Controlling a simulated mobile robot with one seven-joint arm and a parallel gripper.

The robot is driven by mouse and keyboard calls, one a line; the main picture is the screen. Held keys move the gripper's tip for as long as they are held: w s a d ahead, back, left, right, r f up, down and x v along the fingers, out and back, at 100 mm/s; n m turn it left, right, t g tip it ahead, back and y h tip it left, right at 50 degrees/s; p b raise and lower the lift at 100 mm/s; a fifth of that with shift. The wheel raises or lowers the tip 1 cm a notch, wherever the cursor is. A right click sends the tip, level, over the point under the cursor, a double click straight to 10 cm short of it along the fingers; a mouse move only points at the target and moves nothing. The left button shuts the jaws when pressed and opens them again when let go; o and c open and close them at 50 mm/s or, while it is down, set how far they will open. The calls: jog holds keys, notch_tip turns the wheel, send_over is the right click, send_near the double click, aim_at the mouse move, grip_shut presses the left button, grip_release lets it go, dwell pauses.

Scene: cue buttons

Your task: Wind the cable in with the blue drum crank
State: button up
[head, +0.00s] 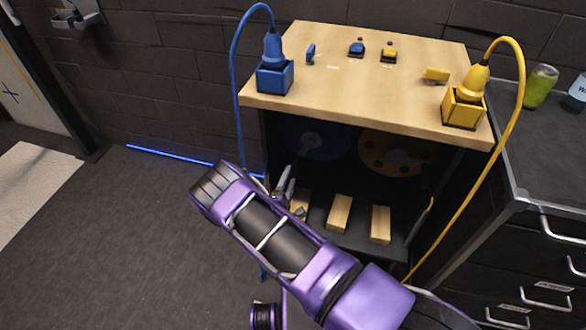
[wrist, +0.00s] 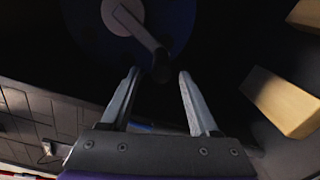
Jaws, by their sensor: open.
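The blue drum (head: 328,146) sits in the dark space under the wooden top, left of the yellow drum (head: 375,158). In the wrist view the blue drum (wrist: 84,18) shows with a pale hub (wrist: 122,14) and a dark crank arm (wrist: 145,32) ending in a handle (wrist: 162,68). My gripper (head: 290,172) is at the cabinet's open front, below and left of the blue drum. In the wrist view my gripper (wrist: 158,72) is open, with the crank handle at or just beyond its fingertips. I cannot tell the depth between them. The blue cable (head: 237,70) runs from the blue plug (head: 272,46) down the cabinet's left side.
Wooden blocks (head: 339,213) lie on the shelf below the drums. The yellow cable (head: 517,100) hangs at the right. Blue and yellow sockets stand on the wooden top (head: 370,85). A bright blue line (head: 165,153) runs along the floor. Floor at left is clear.

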jog(key=v, duration=1.2)
jog(key=shift+p, duration=0.45)
jog(key=shift+s, duration=0.15)
